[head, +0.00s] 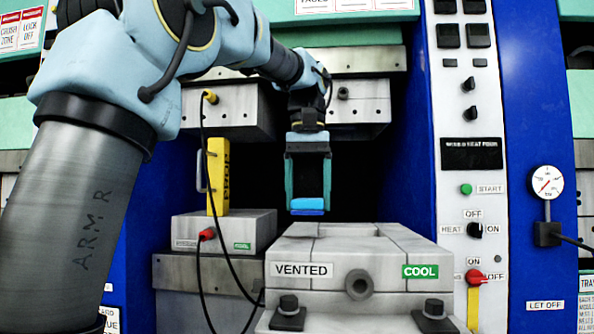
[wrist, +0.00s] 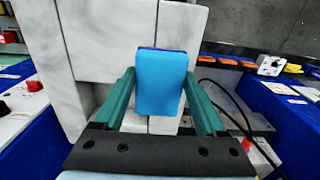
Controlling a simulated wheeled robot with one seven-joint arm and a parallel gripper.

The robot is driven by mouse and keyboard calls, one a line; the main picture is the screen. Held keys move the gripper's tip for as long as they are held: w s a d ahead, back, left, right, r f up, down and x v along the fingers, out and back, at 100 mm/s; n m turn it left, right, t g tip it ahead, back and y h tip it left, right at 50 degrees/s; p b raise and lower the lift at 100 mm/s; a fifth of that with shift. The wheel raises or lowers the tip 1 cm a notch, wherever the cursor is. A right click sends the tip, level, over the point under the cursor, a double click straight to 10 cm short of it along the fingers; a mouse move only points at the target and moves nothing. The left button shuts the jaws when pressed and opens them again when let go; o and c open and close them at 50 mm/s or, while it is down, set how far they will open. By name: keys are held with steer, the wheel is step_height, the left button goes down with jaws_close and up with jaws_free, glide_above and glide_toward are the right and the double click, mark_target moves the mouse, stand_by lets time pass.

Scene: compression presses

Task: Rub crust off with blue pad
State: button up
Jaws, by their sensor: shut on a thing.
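The blue pad (head: 307,205) is held between the fingers of my gripper (head: 308,190), in front of the dark press opening. In the wrist view the blue pad (wrist: 162,82) sits between the two green fingers, which are shut on its sides. In the head view the pad appears just above the back edge of the grey mould block (head: 345,246), which is labelled VENTED and COOL. A gap to the block cannot be judged exactly. Pale block surfaces (wrist: 105,35) fill the view behind the pad in the wrist view. I cannot make out any crust in either view.
A yellow PROP post (head: 218,175) stands on a smaller block (head: 222,231) at left, with black cables hanging nearby. The upper platen (head: 360,105) is close to my arm. A control panel (head: 468,150) with switches and a gauge (head: 546,182) are at right.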

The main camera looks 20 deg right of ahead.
steer(key=shift+r+p, duration=1.4)
steer(key=shift+r, duration=0.05)
